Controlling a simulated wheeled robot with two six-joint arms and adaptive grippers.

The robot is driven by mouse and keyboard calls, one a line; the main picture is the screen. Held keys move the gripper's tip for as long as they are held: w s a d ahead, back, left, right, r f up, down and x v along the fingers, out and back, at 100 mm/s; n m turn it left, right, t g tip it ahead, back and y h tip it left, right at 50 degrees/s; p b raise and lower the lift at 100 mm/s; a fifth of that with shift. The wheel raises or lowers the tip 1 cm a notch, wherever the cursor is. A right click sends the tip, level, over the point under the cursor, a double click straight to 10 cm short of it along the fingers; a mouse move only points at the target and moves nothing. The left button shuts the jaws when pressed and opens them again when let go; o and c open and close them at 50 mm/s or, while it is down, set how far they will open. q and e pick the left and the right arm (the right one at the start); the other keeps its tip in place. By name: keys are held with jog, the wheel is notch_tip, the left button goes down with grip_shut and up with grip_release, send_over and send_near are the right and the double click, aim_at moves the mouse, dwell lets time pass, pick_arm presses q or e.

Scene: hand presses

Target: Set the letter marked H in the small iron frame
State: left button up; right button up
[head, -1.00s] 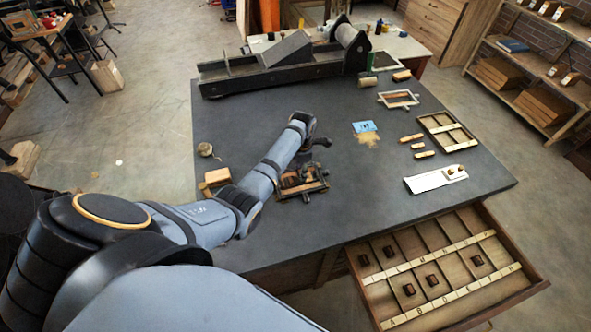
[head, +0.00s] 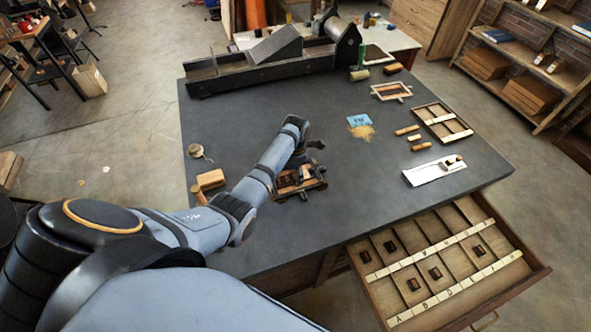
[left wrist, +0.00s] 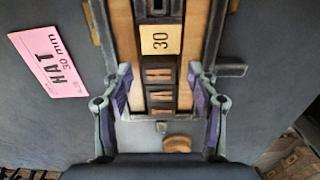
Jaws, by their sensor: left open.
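The small iron frame (head: 301,191) lies on the dark bench top under my left gripper (head: 303,161). In the left wrist view, the iron frame (left wrist: 216,40) holds wooden strips, a pale block marked 30 (left wrist: 160,39) and a column of dark letter blocks (left wrist: 159,75) with reddish faces. Three faces show below the 30 block; I cannot surely read which is H. My left gripper (left wrist: 158,88) is open, its purple-padded fingers on either side of this column. I cannot tell whether they touch it. My right gripper is not in view.
A pink card (left wrist: 49,63) reading HAT 30 mm lies left of the frame. An open type drawer (head: 437,309) with several dark blocks juts from the bench front.

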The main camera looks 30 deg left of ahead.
pick_arm(q)
notch_tip(320, 180, up, 12)
jog(key=b, duration=0.1)
jog(key=shift+d+b, duration=0.15)
jog(key=shift+b, duration=0.25)
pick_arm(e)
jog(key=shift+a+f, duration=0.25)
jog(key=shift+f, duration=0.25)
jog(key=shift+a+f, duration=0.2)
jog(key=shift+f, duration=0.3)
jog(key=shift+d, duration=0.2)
